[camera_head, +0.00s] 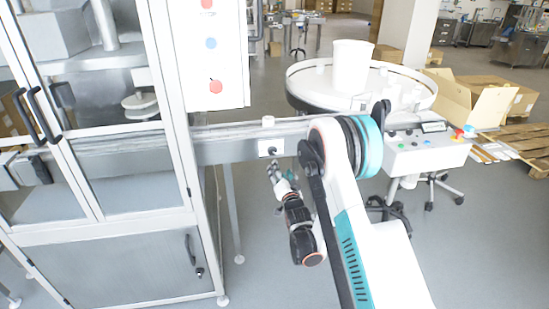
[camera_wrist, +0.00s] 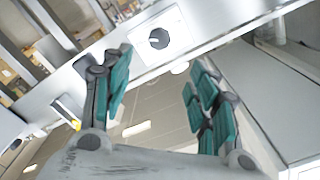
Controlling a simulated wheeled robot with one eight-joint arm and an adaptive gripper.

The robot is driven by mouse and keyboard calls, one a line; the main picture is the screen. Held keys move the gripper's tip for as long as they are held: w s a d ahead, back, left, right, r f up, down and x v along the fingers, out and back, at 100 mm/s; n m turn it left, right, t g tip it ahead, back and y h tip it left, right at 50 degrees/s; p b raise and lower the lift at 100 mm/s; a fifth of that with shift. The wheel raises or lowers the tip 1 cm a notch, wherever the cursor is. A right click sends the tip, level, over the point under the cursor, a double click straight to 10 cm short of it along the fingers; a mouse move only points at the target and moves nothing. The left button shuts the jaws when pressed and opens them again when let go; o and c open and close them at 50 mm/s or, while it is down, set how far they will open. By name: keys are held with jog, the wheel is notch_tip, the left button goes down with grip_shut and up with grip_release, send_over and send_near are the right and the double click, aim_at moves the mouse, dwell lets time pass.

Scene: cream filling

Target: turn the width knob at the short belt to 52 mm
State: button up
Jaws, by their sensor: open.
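The width knob (camera_wrist: 159,39) is a round dark knob with a light pointer mark on a white plate (camera_wrist: 178,28) in the wrist view. In the head view the plate (camera_head: 264,147) sits on the side of the short belt (camera_head: 235,141), and the knob (camera_head: 272,150) is a small dark spot on it. The scale is too small to read. My gripper (camera_wrist: 157,85) is open and empty, its teal-padded fingers apart. The knob shows beyond and between the fingertips, with no contact visible. In the head view my gripper (camera_head: 282,180) is just below the plate.
A machine cabinet with glass doors (camera_head: 120,150) stands left of the belt. A panel with red and blue buttons (camera_head: 211,60) hangs above it. A round turntable (camera_head: 300,85) with white containers is behind my arm. A control box (camera_head: 425,150) stands at right. Floor below the belt is clear.

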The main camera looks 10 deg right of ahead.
aim_at(273, 152)
jog(key=w+b, duration=0.1)
jog(key=w, duration=0.6)
jog(key=w+b, duration=0.2)
jog(key=w, duration=0.4)
jog(key=shift+w+f, duration=0.2)
jog(key=shift+w, duration=0.15)
jog(key=c, duration=1.1)
